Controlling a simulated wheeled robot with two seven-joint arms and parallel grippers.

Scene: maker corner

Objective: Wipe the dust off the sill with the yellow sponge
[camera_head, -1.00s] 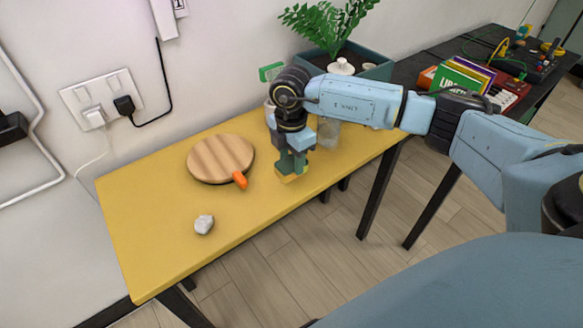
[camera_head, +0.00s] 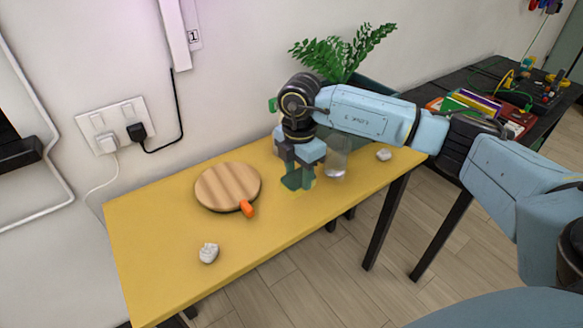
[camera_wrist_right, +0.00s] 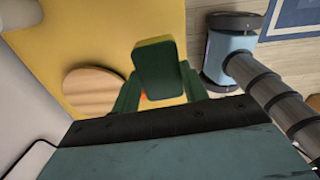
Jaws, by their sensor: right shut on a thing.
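The yellow sponge (camera_wrist_right: 158,70) with its dark green face is between the fingers of my right gripper (camera_wrist_right: 158,92) in the right wrist view. In the head view my right gripper (camera_head: 298,170) points down over the yellow top (camera_head: 165,232), right of the round board, with the sponge (camera_head: 297,184) low at its tips. I cannot tell whether the sponge touches the surface. The long yellow top runs along the wall and may be the sill; no dust is clearly visible on it. My left gripper is not in view.
Pale lumps lie front left (camera_head: 208,253) and at right (camera_head: 384,154). A planter (camera_head: 378,87) is behind. The front left is mostly clear.

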